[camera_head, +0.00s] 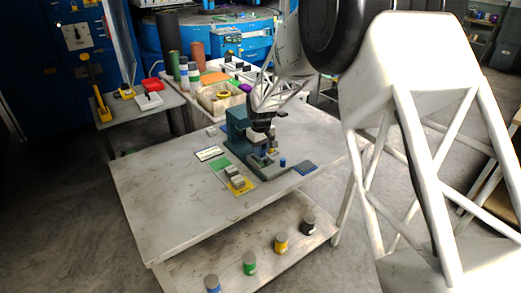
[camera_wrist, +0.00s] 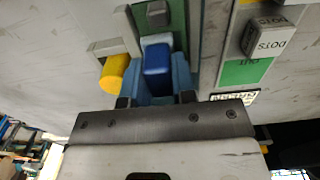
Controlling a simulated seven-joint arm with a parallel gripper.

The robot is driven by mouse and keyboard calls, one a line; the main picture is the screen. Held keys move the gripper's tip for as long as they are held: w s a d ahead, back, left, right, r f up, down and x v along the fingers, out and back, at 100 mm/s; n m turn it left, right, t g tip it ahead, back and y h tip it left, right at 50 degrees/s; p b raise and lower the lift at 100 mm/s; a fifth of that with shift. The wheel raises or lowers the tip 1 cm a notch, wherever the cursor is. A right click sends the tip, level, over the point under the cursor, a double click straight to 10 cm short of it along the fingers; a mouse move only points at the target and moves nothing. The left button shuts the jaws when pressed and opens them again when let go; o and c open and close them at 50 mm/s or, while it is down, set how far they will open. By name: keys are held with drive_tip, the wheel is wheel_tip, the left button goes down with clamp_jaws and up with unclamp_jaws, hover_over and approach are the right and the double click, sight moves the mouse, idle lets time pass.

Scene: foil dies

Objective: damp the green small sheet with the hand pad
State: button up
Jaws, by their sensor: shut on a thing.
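A flat green piece (camera_head: 217,165), which looks like the green small sheet, lies on the table left of the dark green press (camera_head: 238,128). In the wrist view the green piece (camera_wrist: 245,72) is at right, with lettering on it. My gripper (camera_head: 262,130) is over the press area. In the wrist view my gripper (camera_wrist: 157,99) is shut, with a blue block (camera_wrist: 157,60) directly in front of its fingers. The block seems to be what it holds, but I cannot tell whether it is the hand pad. The grip itself is partly hidden.
A grey block marked DOTS (camera_wrist: 268,37) stands beside the green piece. A yellow sheet (camera_head: 243,188), a white card (camera_head: 209,153), a blue sheet (camera_head: 304,168) and a small blue cylinder (camera_head: 282,162) are on the table. The front left of the table is clear.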

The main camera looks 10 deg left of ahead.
drive_tip(key=shift+s+a+r, duration=0.15)
drive_tip(key=shift+r, duration=0.15)
drive_tip(key=shift+s+a+r, duration=0.1)
drive_tip(key=shift+r, duration=0.1)
idle(0.3)
drive_tip(key=shift+r, duration=0.1)
drive_tip(key=shift+r, duration=2.95)
